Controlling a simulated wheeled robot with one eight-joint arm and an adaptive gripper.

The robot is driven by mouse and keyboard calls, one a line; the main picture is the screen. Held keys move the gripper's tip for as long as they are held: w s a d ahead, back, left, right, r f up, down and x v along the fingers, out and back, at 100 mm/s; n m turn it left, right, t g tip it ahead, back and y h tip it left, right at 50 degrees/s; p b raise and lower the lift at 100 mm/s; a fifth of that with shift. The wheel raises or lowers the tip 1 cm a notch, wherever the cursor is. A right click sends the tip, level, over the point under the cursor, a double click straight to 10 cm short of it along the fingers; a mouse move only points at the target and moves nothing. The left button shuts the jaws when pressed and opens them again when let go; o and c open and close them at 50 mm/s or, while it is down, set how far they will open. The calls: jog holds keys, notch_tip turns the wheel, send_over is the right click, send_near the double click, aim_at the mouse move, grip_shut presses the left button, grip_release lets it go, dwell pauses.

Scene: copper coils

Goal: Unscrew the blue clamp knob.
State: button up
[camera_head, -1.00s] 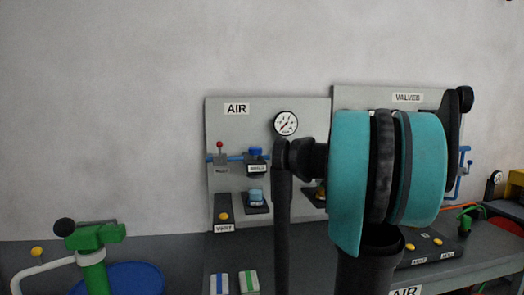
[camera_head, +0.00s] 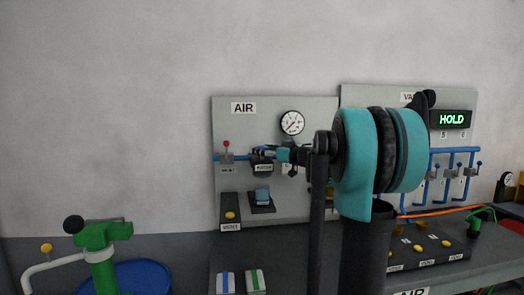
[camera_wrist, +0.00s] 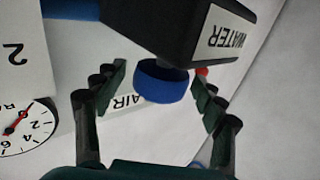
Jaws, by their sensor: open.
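The blue knob (camera_wrist: 162,83) shows in the middle of the wrist view, a short round cap on a black block (camera_wrist: 185,30) with an upside-down WATER label. My gripper (camera_wrist: 160,78) is open, with one dark finger on each side of the knob. Gaps show between the knob and both fingers, and I see no contact. In the head view the knob (camera_head: 263,149) is small on the AIR panel, and my gripper (camera_head: 270,154) is at it, partly covering it.
The grey AIR panel (camera_head: 232,130) carries a gauge (camera_head: 292,122) and a red-tipped lever (camera_head: 226,145). A second panel has a HOLD display (camera_head: 451,119) and blue pipes (camera_head: 455,150). A green clamp-like fixture (camera_head: 103,234) stands at the lower left. My arm covers the middle right.

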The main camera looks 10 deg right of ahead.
jog(key=shift+w+a, duration=0.1)
jog(key=shift+w, duration=0.1)
jog(key=c, duration=1.2)
jog(key=shift+n+g+y, duration=1.6)
jog(key=shift+g+y, duration=0.1)
jog(key=shift+g, duration=0.2)
jog(key=shift+n+g+y, duration=0.6)
jog(key=shift+n+g, duration=0.2)
jog(key=shift+g, duration=0.3)
jog(key=o, duration=1.2)
